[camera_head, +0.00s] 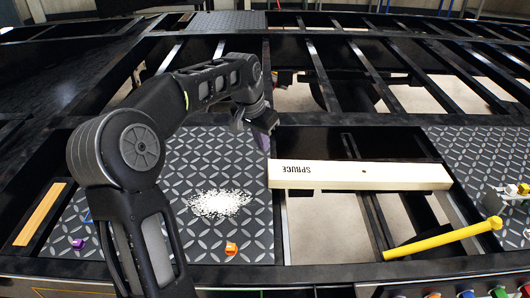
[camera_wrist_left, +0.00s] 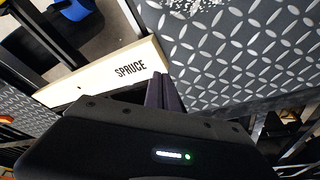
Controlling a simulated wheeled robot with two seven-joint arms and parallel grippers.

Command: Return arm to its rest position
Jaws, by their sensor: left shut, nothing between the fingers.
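My left arm comes in from the left and reaches over the diamond-plate panel. My left gripper (camera_head: 262,140) is shut and empty, just off the left end of a pale wooden plank marked SPRUCE (camera_head: 360,176). In the left wrist view the closed fingers (camera_wrist_left: 163,92) show beside the plank's printed end (camera_wrist_left: 105,75). I cannot tell whether the fingertips touch the plank. The plank lies across the dark frame, its left end at the panel's edge. My right gripper is not in view.
A pile of white pellets (camera_head: 217,203) and a small orange piece (camera_head: 231,248) lie on the diamond-plate panel (camera_head: 180,240). A yellow rod (camera_head: 440,241) lies across the frame at the right. Open gaps lie between the black beams. Small parts (camera_head: 510,195) sit on the right panel.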

